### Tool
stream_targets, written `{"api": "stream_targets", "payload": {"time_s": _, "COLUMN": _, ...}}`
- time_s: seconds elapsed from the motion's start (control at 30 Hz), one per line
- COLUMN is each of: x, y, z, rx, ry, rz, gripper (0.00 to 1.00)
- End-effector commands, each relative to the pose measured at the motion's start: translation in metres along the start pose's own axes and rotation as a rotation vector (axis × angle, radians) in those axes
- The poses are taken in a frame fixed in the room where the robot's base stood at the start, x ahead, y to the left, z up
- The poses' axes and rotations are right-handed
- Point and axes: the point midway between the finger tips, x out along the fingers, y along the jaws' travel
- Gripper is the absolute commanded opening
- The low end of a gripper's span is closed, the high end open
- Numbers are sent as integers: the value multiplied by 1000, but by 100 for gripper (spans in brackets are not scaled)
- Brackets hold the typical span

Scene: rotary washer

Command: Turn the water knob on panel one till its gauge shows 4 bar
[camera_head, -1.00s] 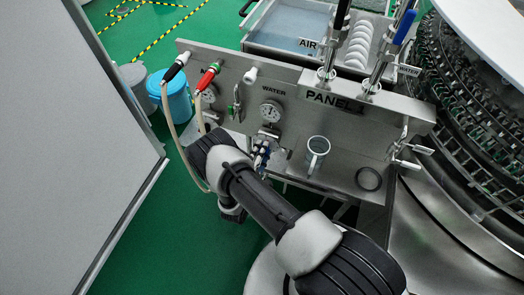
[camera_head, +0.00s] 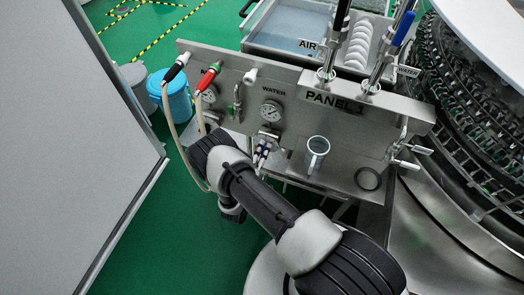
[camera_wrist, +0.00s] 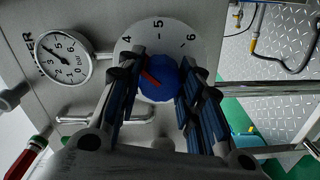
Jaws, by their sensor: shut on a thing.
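The blue water knob (camera_wrist: 157,86) sits in the middle of the wrist view, on a round plate (camera_wrist: 176,36) marked with numbers. A red pointer on the knob slants to the upper left, roughly toward the 4. My gripper (camera_wrist: 161,66) has its blue-padded fingers on both sides of the knob and is shut on it. The gauge (camera_wrist: 63,55) is left of the knob; its dark needle slants up and left, too small to read surely. In the head view the gauge (camera_head: 271,111) shows under the WATER label on panel one (camera_head: 310,118), above my gripper (camera_head: 264,151). The knob is hidden there.
Hoses with a black end (camera_head: 176,66) and a red end (camera_head: 209,75) hang at the left. A pipe handle (camera_wrist: 90,118) lies below the gauge.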

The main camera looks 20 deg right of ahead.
Motion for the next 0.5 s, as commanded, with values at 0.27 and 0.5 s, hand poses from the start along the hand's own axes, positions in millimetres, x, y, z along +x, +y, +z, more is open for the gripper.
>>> {"api": "stream_targets", "payload": {"time_s": 0.27, "x": 0, "y": 0, "z": 0, "rx": 0, "ry": 0, "rz": 0, "gripper": 10}}
{"api": "stream_targets", "payload": {"time_s": 0.5, "x": 0, "y": 0, "z": 0, "rx": -1, "ry": 0, "rz": 0, "gripper": 49}}
